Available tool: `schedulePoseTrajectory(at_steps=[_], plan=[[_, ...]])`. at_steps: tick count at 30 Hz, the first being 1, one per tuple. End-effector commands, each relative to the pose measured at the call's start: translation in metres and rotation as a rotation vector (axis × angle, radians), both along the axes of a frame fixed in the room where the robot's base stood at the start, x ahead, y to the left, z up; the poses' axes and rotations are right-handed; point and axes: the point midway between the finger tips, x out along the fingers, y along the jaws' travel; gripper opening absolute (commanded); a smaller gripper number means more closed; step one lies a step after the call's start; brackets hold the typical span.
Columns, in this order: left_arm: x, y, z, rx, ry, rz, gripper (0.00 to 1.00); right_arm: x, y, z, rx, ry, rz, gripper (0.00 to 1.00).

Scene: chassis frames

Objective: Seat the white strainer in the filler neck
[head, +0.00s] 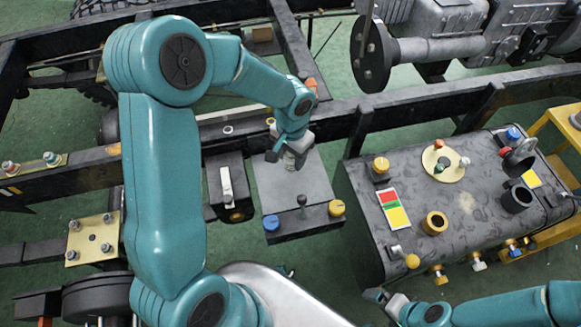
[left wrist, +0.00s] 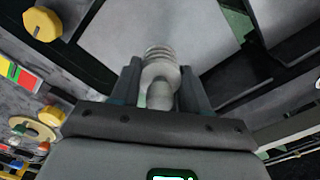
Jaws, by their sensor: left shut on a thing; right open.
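My left gripper (head: 288,156) is shut on a pale grey ribbed piece (left wrist: 160,72), held above the grey battery-like box. The piece has rings at its far end and a rounded, fork-like near side. I cannot tell if it is the white strainer. In the head view the fingers largely hide it. The dark tank (head: 462,205) at the right has a black open neck (head: 516,198) and a brass-coloured ring neck (head: 434,223); which is the filler neck is unclear. My right gripper (head: 385,300) is open and empty at the tank's lower left corner.
The grey box (head: 290,190) has blue and yellow caps. Left of it, a black box carries a white part (head: 226,184). A black frame rail (head: 400,108) runs behind the tank. A yellow cap (head: 381,165) and a raised dark cap (head: 518,156) rise from the tank top.

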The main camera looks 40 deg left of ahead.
Motion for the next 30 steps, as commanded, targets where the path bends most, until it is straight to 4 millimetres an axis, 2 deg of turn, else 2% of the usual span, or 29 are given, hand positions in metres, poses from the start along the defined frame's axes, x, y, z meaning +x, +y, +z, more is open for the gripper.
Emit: schedulePoseTrajectory(at_steps=[5,12,24,25,26,27,30], plan=[[0.0,0.001,-0.014,0.0,0.0,0.0,0.14,0.0,0.0,-0.003,0.0,0.0,0.0,1.0],[-0.002,0.003,-0.05,0.0,0.001,0.001,0.14,0.0,0.0,-0.01,0.0,0.0,0.0,1.0],[-0.001,0.002,-0.057,0.0,-0.002,0.0,0.14,0.0,0.0,-0.015,0.0,0.0,0.0,1.0],[-0.001,0.002,-0.056,0.0,-0.002,0.0,0.52,0.0,0.0,-0.013,0.0,0.0,0.0,1.0],[-0.001,0.002,-0.055,0.0,-0.002,0.0,0.61,0.0,0.0,-0.013,0.0,0.0,0.0,1.0],[-0.001,0.002,-0.055,0.0,-0.002,0.0,0.71,0.0,0.0,-0.013,0.0,0.0,0.0,1.0],[-0.001,0.002,-0.055,0.0,-0.002,0.0,0.71,0.0,0.0,-0.013,0.0,0.0,0.0,1.0]])
